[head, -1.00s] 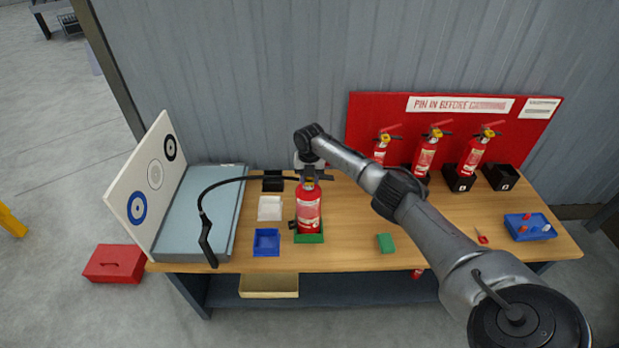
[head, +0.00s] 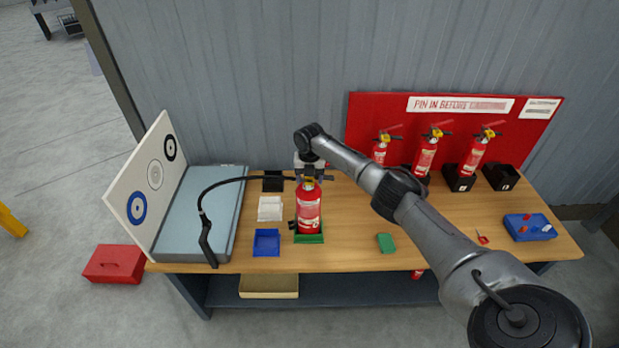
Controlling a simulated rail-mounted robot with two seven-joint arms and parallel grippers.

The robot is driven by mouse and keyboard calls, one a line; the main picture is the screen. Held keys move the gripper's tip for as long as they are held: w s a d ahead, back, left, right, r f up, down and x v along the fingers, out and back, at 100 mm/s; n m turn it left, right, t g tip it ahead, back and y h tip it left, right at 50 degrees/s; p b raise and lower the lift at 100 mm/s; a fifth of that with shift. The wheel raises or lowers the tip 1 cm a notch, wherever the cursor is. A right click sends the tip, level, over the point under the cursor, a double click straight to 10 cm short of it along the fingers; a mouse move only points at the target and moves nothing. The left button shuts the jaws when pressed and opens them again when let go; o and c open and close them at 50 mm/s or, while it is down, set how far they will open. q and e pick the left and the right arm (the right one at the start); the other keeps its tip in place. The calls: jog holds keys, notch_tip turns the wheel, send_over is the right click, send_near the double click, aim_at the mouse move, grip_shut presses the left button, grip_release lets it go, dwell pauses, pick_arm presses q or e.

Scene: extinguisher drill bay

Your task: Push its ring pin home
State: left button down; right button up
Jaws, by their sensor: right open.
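A red fire extinguisher (head: 308,210) stands upright in a green holder (head: 312,239) on the wooden bench. Its black hose arcs to the left and ends in a black nozzle (head: 207,243) near the bench's front edge. My right gripper (head: 313,178) is open at the extinguisher's head, pointing down over it. The gripper and wrist cover much of the head, so the ring pin cannot be made out, nor whether the fingers touch anything. My left gripper is not in view.
A green block (head: 385,243) and a blue box (head: 530,227) with small red parts lie to the right. Several extinguishers (head: 424,157) stand before a red board (head: 365,119). A target board (head: 151,183) stands at left.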

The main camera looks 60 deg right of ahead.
notch_tip(320, 180, up, 14)
jog(key=b, duration=0.1)
dwell(0.5)
jog(key=shift+f, duration=0.1)
